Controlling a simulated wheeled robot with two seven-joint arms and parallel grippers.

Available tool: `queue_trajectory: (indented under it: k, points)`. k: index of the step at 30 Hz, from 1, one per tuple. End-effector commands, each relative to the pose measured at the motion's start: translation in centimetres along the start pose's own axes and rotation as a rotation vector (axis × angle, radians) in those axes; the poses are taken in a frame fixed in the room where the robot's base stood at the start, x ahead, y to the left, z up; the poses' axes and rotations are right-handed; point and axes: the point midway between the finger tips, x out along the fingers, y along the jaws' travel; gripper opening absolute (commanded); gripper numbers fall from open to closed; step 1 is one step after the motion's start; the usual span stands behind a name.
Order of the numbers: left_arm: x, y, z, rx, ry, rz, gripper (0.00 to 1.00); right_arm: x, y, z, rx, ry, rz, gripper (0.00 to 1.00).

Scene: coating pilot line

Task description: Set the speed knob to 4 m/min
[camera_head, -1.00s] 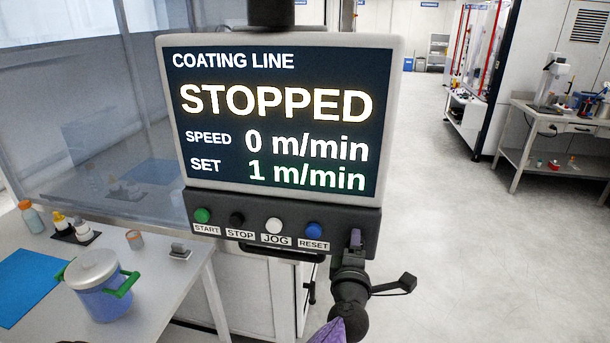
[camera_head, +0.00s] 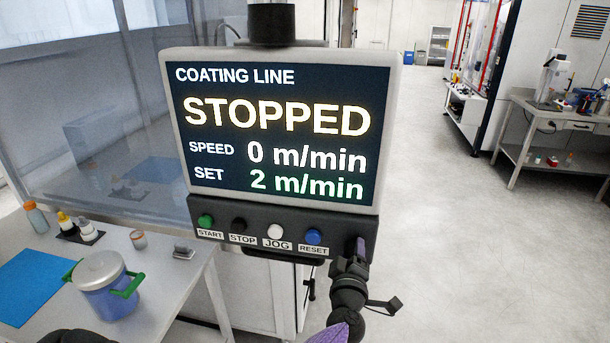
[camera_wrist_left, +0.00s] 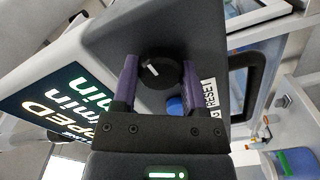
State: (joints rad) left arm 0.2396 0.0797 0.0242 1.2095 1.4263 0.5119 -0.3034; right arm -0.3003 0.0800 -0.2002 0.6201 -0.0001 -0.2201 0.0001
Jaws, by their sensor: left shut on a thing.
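The control panel's screen (camera_head: 285,135) reads STOPPED, SPEED 0 m/min and SET 2 m/min. The black speed knob (camera_wrist_left: 158,69), with a white pointer line, shows in the left wrist view between the two purple fingers. My left gripper (camera_head: 360,250) is at the right end of the button strip, shut on the knob; it also shows in the left wrist view (camera_wrist_left: 160,76). In the head view the gripper hides the knob. No scale around the knob can be read. My right gripper is not in view.
Left of the gripper along the strip are the blue RESET button (camera_head: 313,236), white JOG button (camera_head: 275,231), black STOP button (camera_head: 239,225) and green START button (camera_head: 206,221). A blue pot (camera_head: 108,295) stands on the left bench. Open floor lies to the right.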

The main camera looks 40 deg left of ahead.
Motion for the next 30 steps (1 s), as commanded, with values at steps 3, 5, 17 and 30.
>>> queue_trajectory:
  k: [3,5,17,30]
  points:
    - [0.0,0.2,-0.1,0.136,-0.002,-0.002,0.0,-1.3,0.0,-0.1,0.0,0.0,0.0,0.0]
    - [0.0,0.2,-0.1,0.206,-0.003,-0.002,0.0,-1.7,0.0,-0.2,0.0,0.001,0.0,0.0]
    - [0.0,-0.1,0.1,0.326,-0.002,-0.001,0.0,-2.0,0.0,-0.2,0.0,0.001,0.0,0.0]
    - [0.0,0.2,-0.1,0.969,-0.005,-0.002,0.0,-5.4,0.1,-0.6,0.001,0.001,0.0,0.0]
